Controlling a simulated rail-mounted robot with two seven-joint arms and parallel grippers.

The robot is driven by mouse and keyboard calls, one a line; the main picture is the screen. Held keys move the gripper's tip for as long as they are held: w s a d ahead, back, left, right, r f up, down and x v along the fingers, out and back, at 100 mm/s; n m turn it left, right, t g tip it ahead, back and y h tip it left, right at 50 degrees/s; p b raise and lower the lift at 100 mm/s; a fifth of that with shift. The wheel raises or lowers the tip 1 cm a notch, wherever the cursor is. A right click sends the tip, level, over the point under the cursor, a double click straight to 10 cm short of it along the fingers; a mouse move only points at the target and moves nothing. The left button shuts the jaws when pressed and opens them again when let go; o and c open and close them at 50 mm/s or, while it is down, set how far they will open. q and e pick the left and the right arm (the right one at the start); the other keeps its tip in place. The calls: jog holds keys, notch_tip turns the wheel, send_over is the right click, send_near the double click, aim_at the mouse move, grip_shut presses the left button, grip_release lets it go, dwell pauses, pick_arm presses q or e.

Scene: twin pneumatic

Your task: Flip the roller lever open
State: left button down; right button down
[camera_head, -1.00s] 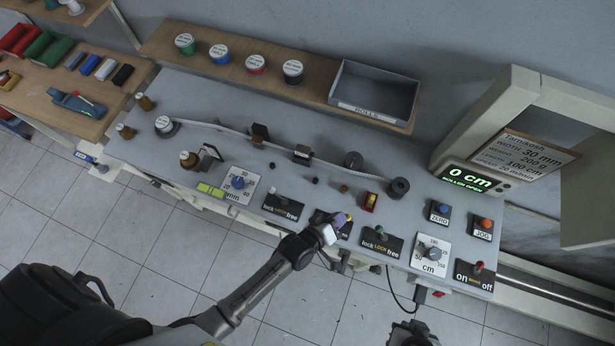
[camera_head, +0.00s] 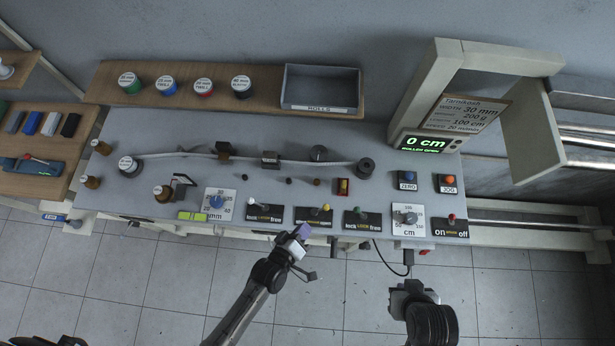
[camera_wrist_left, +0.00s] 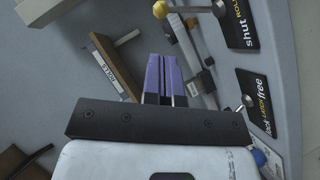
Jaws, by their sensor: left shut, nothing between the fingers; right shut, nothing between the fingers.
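The roller lever's black plate (camera_head: 314,216) lies near the panel's front edge. Its yellow knob (camera_head: 327,207) leans right, towards the "open" end of the label. In the left wrist view the yellow knob (camera_wrist_left: 160,10) and part of the plate (camera_wrist_left: 238,20) show at the top. My left gripper (camera_head: 304,231), with purple fingers, is shut and empty just in front of and left of the lever, apart from it. Its shut fingers also fill the middle of the left wrist view (camera_wrist_left: 166,76). My right gripper (camera_head: 405,287) is shut and empty, low over the floor in front of the panel.
The green display (camera_head: 425,143) reads 0 cm and "roller open". A lock/free lever plate stands on each side, left (camera_head: 264,214) and right (camera_head: 361,220). A ROLLS tray (camera_head: 320,88) and several spools stand on the back shelf. Tiled floor lies free in front.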

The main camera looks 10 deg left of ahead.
pick_arm(q)
jog(key=shift+p+v, duration=0.3)
jog(key=shift+v, duration=0.55)
